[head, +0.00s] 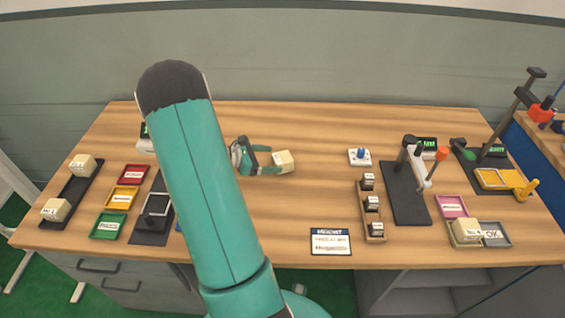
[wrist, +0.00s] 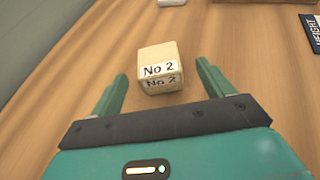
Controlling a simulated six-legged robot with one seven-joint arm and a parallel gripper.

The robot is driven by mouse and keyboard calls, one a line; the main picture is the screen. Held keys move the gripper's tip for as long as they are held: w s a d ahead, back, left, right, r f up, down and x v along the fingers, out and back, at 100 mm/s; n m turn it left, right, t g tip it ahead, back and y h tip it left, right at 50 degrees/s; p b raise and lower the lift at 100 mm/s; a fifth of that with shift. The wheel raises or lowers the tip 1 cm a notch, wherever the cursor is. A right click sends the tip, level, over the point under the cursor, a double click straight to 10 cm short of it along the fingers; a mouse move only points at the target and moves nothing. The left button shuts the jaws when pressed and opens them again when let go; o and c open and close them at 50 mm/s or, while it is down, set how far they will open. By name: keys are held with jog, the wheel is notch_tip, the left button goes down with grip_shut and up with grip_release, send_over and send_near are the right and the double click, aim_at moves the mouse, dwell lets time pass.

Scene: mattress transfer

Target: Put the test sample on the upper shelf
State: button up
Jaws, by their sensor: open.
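A cream foam block labelled "No 2" (wrist: 158,68) sits on the wooden table; it also shows in the head view (head: 285,161) near the table's middle. My gripper (head: 270,160) is open at the block's left side in the head view. In the wrist view my gripper (wrist: 160,80) has its fingers on either side of the block's near part, with small gaps showing. Similar cream blocks stand on a dark tray at the left (head: 82,166) and beside the grey OK tray at the right (head: 466,231). No upper shelf can be made out.
Red (head: 133,175), yellow (head: 122,198) and green (head: 108,226) trays lie at left. A small rack of weights (head: 372,210), a blue-knobbed white box (head: 359,157) and black test stands (head: 406,195) stand at right. The tabletop around the block is mostly clear.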

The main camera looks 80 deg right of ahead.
aim_at(276, 159)
jog(key=shift+x, duration=2.8)
jog(key=shift+w+f, duration=0.15)
jog(key=shift+w, duration=0.05)
jog(key=shift+c, duration=0.4)
jog(key=c, duration=1)
jog(key=shift+c, duration=0.3)
